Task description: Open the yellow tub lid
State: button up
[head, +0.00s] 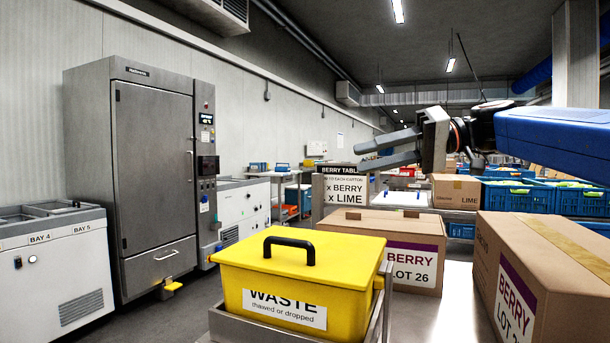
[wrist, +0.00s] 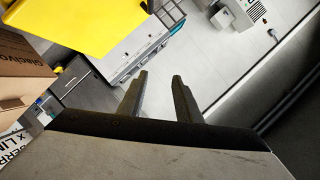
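The yellow tub (head: 236,295) has a WASTE label on its front and sits in a grey metal frame. Its yellow lid (head: 345,250) lies closed on top, with a black arched handle (head: 290,242). My gripper (head: 357,157) is above and to the right of the lid handle, apart from it, with its fingers pointing left. The fingers are spread with nothing between them.
BERRY cartons (head: 400,242) (head: 560,262) stand behind and right of the tub. A BERRY TABLE sign (head: 343,188) stands behind it. Blue crates (head: 508,195) are at the right back. A tall steel cabinet (head: 155,170) and white chest units (head: 60,265) line the left wall.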

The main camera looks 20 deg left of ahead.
jog(key=x, duration=1.4)
jog(key=shift+a, duration=0.2)
jog(key=shift+f, duration=0.1)
jog(key=shift+c, duration=0.7)
grip_shut()
jog(key=shift+o, duration=0.7)
grip_release()
jog(key=shift+d, duration=0.15)
jog(key=v, duration=1.7)
